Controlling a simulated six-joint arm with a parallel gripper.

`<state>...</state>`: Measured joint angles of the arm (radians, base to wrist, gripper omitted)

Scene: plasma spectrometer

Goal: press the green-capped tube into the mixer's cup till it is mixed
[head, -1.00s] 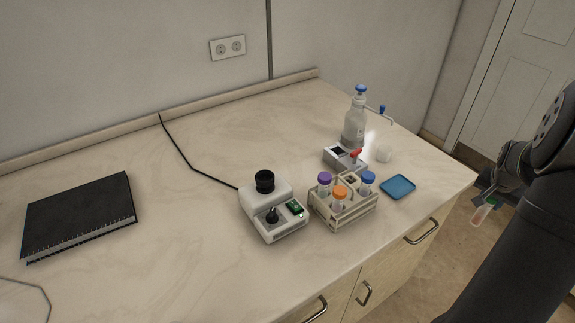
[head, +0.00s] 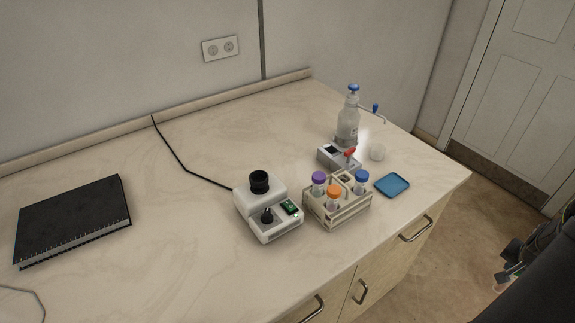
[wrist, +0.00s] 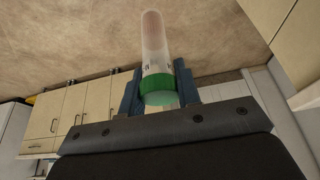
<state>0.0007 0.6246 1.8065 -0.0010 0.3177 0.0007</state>
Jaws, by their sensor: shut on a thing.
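The green-capped tube (wrist: 155,50) is in my gripper (wrist: 160,92), between the two blue-grey fingers in the wrist view. Its green cap is nearest the palm and its clear body points away, with pinkish contents toward the far end. In the head view my gripper (head: 508,278) is at the lower right, off the counter's right side, partly cut off by my arm; the tube shows only as a small bit there. The mixer (head: 266,212) is a white unit on the counter with a black cup (head: 259,182) on top. The cup looks empty.
A beige rack (head: 340,212) with purple-, orange- and blue-capped tubes stands right of the mixer. A black notebook (head: 72,218) lies left.

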